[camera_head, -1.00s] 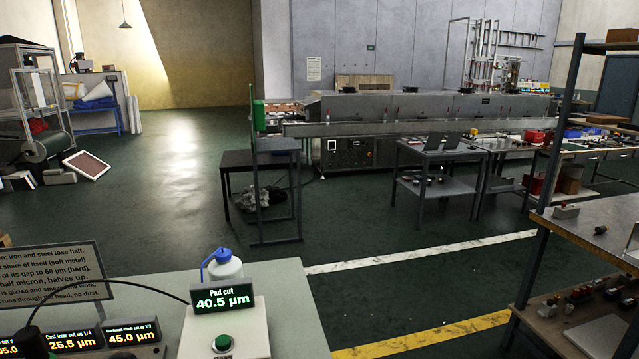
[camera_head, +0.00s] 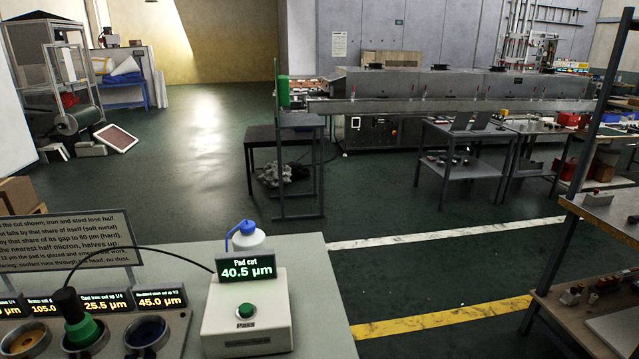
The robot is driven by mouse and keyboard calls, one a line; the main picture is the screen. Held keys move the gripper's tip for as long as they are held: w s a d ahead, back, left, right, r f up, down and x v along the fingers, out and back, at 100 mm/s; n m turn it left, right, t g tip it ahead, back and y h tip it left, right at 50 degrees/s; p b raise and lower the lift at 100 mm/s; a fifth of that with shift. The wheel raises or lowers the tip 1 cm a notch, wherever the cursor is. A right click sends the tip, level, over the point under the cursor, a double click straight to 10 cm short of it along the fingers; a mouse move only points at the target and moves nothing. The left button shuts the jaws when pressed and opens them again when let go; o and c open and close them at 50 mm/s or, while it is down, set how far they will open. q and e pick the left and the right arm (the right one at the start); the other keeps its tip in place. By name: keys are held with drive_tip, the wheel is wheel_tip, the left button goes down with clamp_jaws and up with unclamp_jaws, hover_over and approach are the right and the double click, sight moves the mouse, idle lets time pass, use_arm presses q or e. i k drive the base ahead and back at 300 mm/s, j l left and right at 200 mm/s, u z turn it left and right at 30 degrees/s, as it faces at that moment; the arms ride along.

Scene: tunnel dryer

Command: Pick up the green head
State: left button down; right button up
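A green head (camera_head: 82,329) with a black upper part stands in a round recess of the grey holder at the lower left of the head camera view, on the light table. A thin black cable curves above it toward the display box. The recess to its right holds a dark blue piece (camera_head: 147,333), and another recess to its left holds a brown-yellow piece (camera_head: 26,341), cut by the frame edge. Neither of my grippers shows in this view.
A white box (camera_head: 247,312) with a green button and a "40.5 µm" display stands right of the holder, a blue-capped bottle (camera_head: 246,237) behind it. A text sign (camera_head: 68,240) and small number displays stand behind the holder. Open floor lies beyond the table.

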sight(82, 331)
drive_tip(key=j+u, duration=0.1)
drive_tip(key=u, duration=0.4)
drive_tip(key=j+u, duration=0.1)
drive_tip(key=u, duration=0.35)
drive_tip(key=k+j+u, duration=0.1)
drive_tip(key=u, duration=0.4)
